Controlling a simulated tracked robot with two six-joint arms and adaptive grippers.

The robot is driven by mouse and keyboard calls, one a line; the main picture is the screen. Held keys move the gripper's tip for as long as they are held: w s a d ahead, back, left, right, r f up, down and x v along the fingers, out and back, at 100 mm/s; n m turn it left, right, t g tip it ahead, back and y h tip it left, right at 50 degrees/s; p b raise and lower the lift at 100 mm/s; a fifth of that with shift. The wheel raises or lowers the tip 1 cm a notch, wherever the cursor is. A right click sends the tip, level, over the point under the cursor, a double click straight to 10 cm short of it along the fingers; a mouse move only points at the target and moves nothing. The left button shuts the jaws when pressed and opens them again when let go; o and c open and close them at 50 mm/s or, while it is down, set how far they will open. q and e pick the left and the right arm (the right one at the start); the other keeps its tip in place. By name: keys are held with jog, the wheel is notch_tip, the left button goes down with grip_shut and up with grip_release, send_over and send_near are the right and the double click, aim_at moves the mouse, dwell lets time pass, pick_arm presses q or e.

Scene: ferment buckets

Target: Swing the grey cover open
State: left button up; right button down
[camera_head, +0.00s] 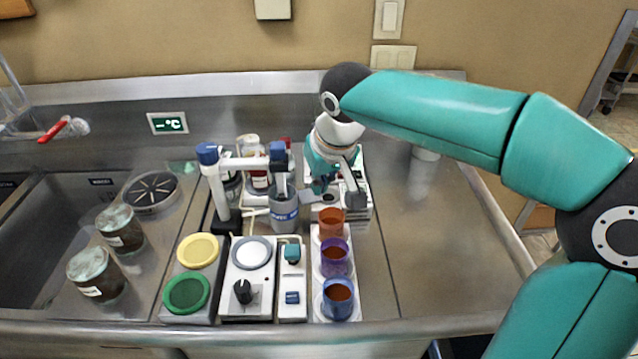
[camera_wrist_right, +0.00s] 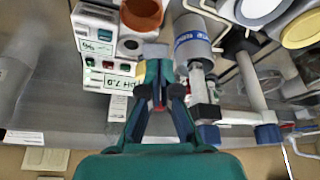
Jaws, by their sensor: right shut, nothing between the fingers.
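A small flat pale-grey flap (camera_head: 313,197), which looks like the grey cover, is at the left of the white instrument under my right gripper; it looks roughly level. In the right wrist view the grey cover (camera_wrist_right: 155,50) shows just beyond my fingertips. My right gripper (camera_head: 335,190) is teal with dark parts, points down over the instrument, and is shut and empty. Its fingers (camera_wrist_right: 160,82) come together close to the cover; I cannot tell whether they touch it. The gripper and wrist hide part of the instrument. My left gripper is not in view.
A grey vessel with a blue band (camera_head: 285,214) stands close left of the gripper, beneath a stirrer stand (camera_head: 217,183). An orange-brown cup (camera_head: 332,223), a purple cup (camera_head: 336,258) and a blue cup (camera_head: 338,299) stand in front. The steel counter (camera_head: 425,250) is clear at right.

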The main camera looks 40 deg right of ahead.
aim_at(312, 211)
jog(key=shift+a+m+b, duration=0.15)
jog(key=shift+m+b, duration=0.25)
jog(key=shift+b, duration=0.75)
jog(key=shift+h, duration=0.3)
jog(key=x, duration=0.9)
jog(key=shift+w+f, duration=0.2)
jog(key=shift+f, duration=0.05)
